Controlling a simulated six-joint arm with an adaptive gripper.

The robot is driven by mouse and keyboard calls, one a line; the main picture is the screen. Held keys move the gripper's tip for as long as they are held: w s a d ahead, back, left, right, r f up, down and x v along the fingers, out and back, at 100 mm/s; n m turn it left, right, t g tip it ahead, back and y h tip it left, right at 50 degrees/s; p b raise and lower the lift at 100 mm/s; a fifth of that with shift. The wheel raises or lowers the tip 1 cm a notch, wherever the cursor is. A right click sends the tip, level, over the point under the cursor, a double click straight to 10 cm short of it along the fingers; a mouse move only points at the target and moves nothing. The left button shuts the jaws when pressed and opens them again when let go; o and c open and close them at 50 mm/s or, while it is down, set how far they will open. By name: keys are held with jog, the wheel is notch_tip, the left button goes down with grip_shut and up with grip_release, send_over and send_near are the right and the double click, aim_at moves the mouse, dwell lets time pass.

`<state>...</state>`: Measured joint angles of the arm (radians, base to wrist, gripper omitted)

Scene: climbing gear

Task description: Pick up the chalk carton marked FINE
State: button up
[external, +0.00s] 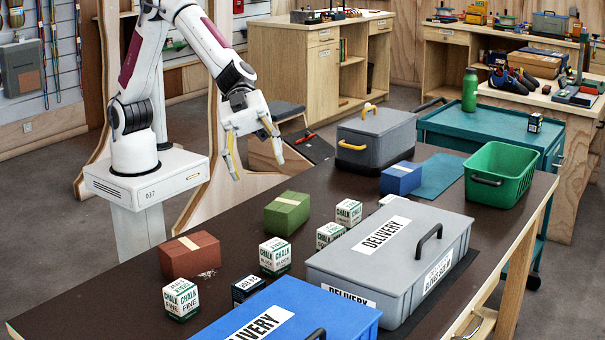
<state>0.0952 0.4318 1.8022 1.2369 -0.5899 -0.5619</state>
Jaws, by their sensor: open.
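The chalk carton marked FINE (181,299) is a small white box with green and dark print. It stands upright near the front left of the dark table, in front of a reddish-brown block. My gripper (258,169) is open and empty, with its yellow-edged fingers pointing down. It hangs above the far left part of the table, well behind and to the right of the FINE carton, touching nothing that I can see.
Similar chalk cartons (275,257) stand to the right, with a dark carton (248,289) between. A brown block (190,256), green block (287,213), blue delivery case (290,311) and grey delivery case (390,262) stand nearby. The left front table is clear.

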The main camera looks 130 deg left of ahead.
jog(key=s+d+f+m+g+h, duration=0.3)
jog(key=d+f+g, duration=0.1)
jog(key=d+f, duration=0.45)
jog(key=m+g+h, duration=0.2)
jog(key=g, duration=0.4)
send_over(181, 297)
jog(key=s+a, duration=0.3)
jog(key=a, duration=0.2)
notch_tip(181, 297, down, 10)
jog(key=r, duration=0.1)
jog(key=shift+w+d+f, duration=0.1)
jog(key=shift+w+f, duration=0.1)
jog(key=shift+f, duration=0.05)
jog(key=shift+f, duration=0.1)
jog(key=shift+f, duration=1.65)
